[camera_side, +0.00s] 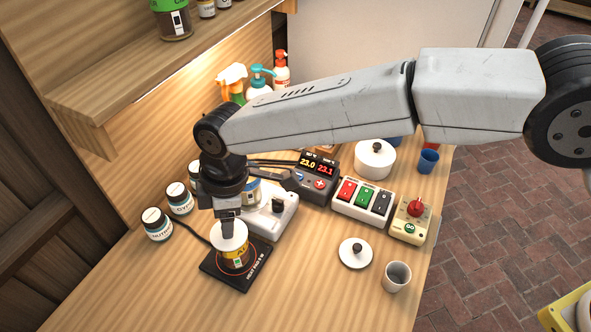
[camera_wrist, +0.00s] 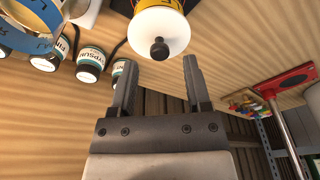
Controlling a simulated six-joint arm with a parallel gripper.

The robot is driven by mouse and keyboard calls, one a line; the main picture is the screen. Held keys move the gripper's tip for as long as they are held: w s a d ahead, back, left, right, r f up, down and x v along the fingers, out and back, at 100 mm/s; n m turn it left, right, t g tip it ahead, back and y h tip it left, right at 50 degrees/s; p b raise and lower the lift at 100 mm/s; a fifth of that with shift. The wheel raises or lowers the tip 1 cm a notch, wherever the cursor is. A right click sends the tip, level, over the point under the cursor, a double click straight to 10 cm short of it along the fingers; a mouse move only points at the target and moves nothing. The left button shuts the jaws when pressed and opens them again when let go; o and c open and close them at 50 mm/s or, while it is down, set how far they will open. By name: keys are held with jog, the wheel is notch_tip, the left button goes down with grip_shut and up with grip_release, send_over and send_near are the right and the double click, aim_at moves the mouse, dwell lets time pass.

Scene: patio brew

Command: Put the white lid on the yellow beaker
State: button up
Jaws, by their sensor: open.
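The yellow beaker (camera_side: 236,261) stands on a black hot plate in the side view. A white lid (camera_side: 229,237) covers its top. In the wrist view the lid (camera_wrist: 159,27) with its dark knob faces me, and a strip of the yellow beaker (camera_wrist: 158,4) shows behind it. The lid looks seated on the beaker, but the contact is not fully clear. My gripper (camera_wrist: 158,62) is open, its fingertips apart on either side of the knob's line and clear of it. In the side view my gripper (camera_side: 228,217) is just above the lid and hides its knob.
Another white lid (camera_side: 355,253) lies on the table by a grey cup (camera_side: 397,276). The black hot plate (camera_side: 213,272) has a grey device (camera_side: 277,222) behind it. Labelled jars (camera_side: 158,225) stand left. A switch box (camera_side: 362,198) is right. The front table is clear.

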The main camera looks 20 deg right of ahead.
aim_at(240, 230)
notch_tip(240, 230, up, 10)
jog(key=d, duration=0.1)
jog(key=shift+d+r, duration=0.15)
jog(key=shift+d, duration=0.2)
dwell(0.5)
jog(key=w+d+f+m+t, duration=0.15)
jog(key=d+m, duration=0.25)
jog(key=d, duration=0.9)
jog(key=w+d+f+m, duration=0.25)
jog(key=d+m, duration=0.25)
jog(key=d, duration=0.7)
jog(key=s+d+f+m+h, duration=0.1)
jog(key=s+d+f+m, duration=0.1)
jog(key=s+d+m, duration=0.2)
jog(key=s+d+f+m+t, duration=0.1)
jog(key=s+d+m, duration=0.3)
jog(key=s+d, duration=0.6)
jog(key=d+f, duration=0.1)
jog(key=d, duration=0.5)
jog(key=shift+d+f+m+h, duration=0.3)
jog(key=shift+d+f+h, duration=0.05)
jog(key=shift+f+h, duration=0.05)
